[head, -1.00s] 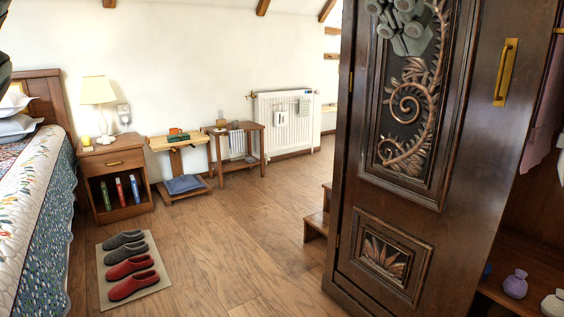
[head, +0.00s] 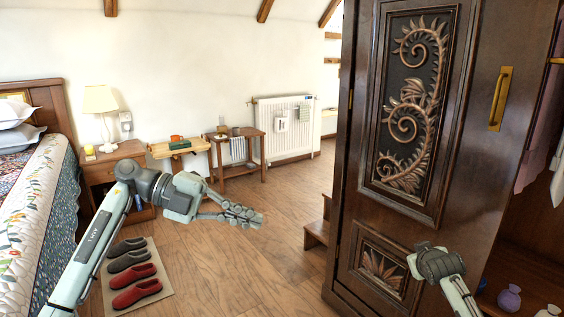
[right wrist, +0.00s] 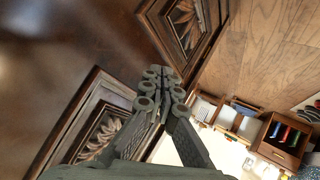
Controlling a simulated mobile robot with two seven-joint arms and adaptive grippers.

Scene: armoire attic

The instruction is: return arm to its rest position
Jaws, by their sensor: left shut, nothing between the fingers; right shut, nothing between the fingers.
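My left arm reaches in from the left in the head view. Its gripper (head: 252,217) is shut and empty, in the air over the wooden floor and pointing right. My right arm shows at the lower right, in front of the wardrobe door (head: 465,140). Its fingers are hard to make out there. In the right wrist view my right gripper (right wrist: 165,82) is shut with nothing between its fingers. Carved door panels (right wrist: 185,25) show behind and beside it, and I cannot tell how far it is from the wood.
The bed (head: 35,205) is at the left, beside a nightstand (head: 113,166) with a lamp (head: 100,100). Slippers lie on a mat (head: 162,285) below my left arm. Wooden steps (head: 317,233) stand left of the wardrobe. The middle floor (head: 255,270) is clear.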

